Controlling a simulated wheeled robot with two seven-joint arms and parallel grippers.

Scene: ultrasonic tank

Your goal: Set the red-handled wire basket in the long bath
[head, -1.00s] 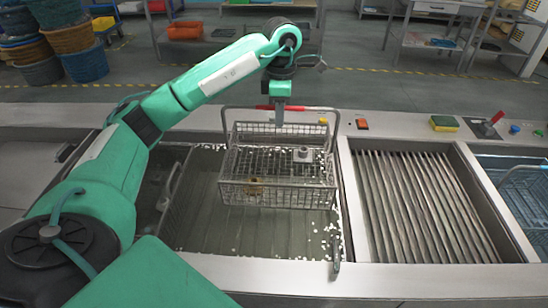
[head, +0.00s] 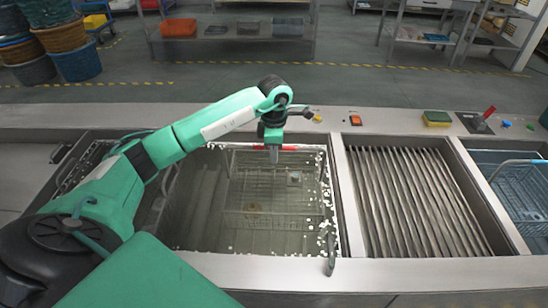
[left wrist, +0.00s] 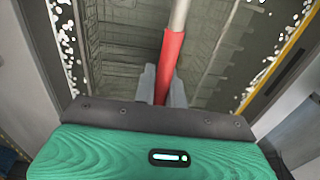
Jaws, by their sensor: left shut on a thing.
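The wire basket (head: 262,208) is down inside the long bath (head: 186,250), seen through the liquid, with small metal parts in it. Its red handle grip (head: 290,147) stands near the bath's far side. My left gripper (head: 274,158) is shut on this grip. In the left wrist view the red grip (left wrist: 170,60) lies between the two fingers (left wrist: 162,85), with the basket blurred below. Whether the basket touches the bath floor cannot be told. My right gripper is not in view.
Right of the bath is a ribbed draining section (head: 415,200), then another basin with a blue basket (head: 515,185). A sponge (head: 436,119) and a red-handled switch (head: 482,120) sit on the back ledge. White bubbles or foam line the bath's right edge.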

